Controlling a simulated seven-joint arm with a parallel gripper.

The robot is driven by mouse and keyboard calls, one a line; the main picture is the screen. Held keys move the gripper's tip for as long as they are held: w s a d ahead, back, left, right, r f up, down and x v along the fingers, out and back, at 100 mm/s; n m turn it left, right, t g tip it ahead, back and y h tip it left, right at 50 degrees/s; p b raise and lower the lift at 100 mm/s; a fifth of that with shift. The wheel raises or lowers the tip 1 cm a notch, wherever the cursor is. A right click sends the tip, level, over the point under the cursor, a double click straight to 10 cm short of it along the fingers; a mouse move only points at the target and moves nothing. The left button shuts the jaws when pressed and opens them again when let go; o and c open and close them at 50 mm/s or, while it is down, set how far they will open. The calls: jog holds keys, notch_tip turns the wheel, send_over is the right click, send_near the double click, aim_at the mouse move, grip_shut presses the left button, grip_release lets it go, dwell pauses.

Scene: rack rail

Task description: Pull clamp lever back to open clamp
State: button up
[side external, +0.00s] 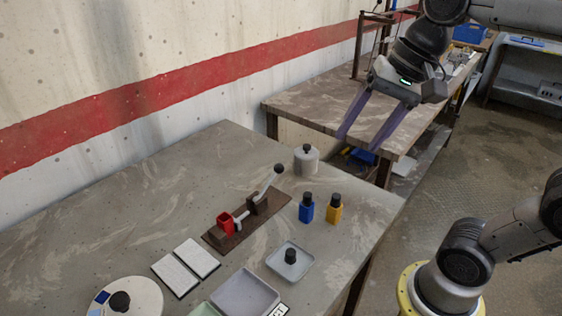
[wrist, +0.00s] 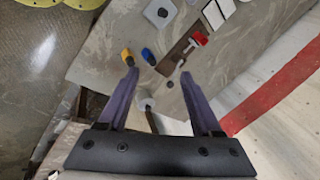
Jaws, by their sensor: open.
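The clamp (side external: 252,212) sits on a dark brown base plate (side external: 222,238) on the grey table, with a red block (side external: 225,223) at its near-left end.
A grey canister (side external: 306,161) stands close to the knob. Blue (side external: 306,210) and yellow (side external: 334,211) bottles stand right of the clamp. White tiles (side external: 186,266), a square dish with a black knob (side external: 289,263) and trays (side external: 245,295) lie nearer. A second table (side external: 310,100) is behind.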

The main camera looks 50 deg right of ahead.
jog(key=w+d+r+m+g+y, duration=0.1)
jog(key=w+d+r+m+g, duration=0.1)
jog(key=w+m, duration=0.5)
jog(key=w+d+f+m+y, duration=0.1)
jog(key=w+d+f, duration=0.1)
jog(key=w, duration=0.3)
jog(key=w+d+f+m+g, duration=0.1)
jog(key=w+d+f, duration=0.15)
jog(key=w, duration=0.25)
jog(key=w+d+f+m+y, duration=0.1)
jog(key=w+d, duration=0.2)
jog(key=w, duration=0.2)
send_near(269, 183)
jog(key=shift+m+g, duration=0.4)
jog(key=f, duration=0.3)
jog(key=w+d+f, duration=0.1)
jog(key=f, duration=0.1)
jog(key=shift+w+f, duration=0.1)
jog(key=shift+f, duration=0.05)
grip_shut()
